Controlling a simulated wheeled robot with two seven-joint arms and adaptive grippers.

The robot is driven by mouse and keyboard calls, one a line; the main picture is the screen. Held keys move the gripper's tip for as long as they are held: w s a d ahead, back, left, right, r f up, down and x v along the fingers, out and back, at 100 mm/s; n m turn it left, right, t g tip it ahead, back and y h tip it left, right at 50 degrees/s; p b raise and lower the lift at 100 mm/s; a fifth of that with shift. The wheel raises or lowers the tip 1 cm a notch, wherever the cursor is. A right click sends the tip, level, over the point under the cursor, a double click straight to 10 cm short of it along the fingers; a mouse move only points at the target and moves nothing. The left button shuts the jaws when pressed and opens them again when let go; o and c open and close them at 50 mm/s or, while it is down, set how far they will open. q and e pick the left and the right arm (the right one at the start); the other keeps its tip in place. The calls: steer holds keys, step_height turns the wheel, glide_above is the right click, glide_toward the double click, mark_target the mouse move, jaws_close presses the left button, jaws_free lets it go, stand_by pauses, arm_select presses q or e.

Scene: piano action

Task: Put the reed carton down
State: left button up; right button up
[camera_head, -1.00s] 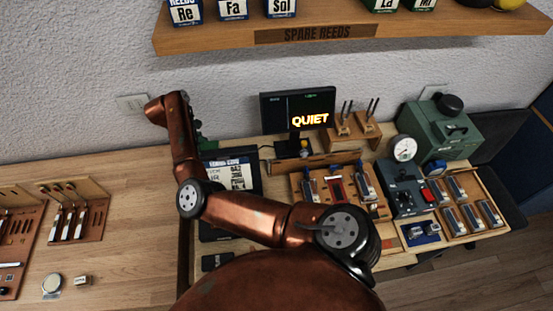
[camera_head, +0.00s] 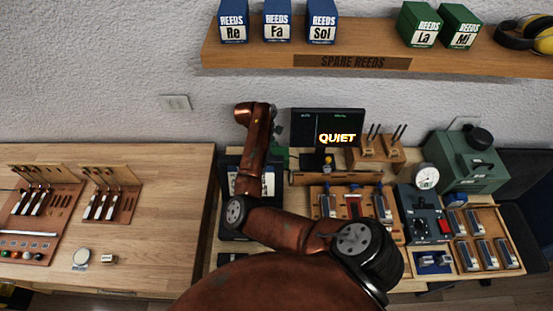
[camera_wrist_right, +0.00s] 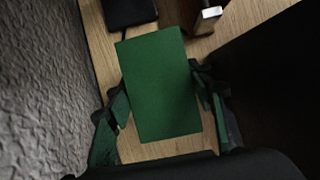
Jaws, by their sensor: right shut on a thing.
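The green reed carton (camera_wrist_right: 160,85) fills the middle of the right wrist view, a plain green face toward the camera. My right gripper (camera_wrist_right: 163,97) is shut on it, with a dark finger at each side. Wooden surface shows around the carton; I cannot tell whether it touches it. In the head view my right arm reaches to the back of the bench, and its own links mostly hide the gripper. A small dark green patch shows beside the arm there, carton or finger pad, I cannot tell which. My left gripper is in neither view.
A shelf (camera_head: 480,62) above holds blue and green reed cartons, with a gap between the two groups. A monitor (camera_head: 327,137) reading "QUIET" stands right of the arm. Tool racks, a gauge box (camera_head: 425,215) and a green machine (camera_head: 460,160) crowd the right. The left table (camera_head: 165,200) has bare wood.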

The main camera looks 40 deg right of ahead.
steer(key=x, duration=0.2)
steer(key=shift+a+f, duration=0.1)
steer(key=shift+f, duration=0.3)
steer(key=shift+w+f, duration=0.2)
steer(key=shift+f, duration=0.2)
steer(key=shift+a, duration=0.1)
steer(key=shift+f, duration=0.15)
steer(key=o, duration=1.4)
steer(key=shift+o, duration=0.2)
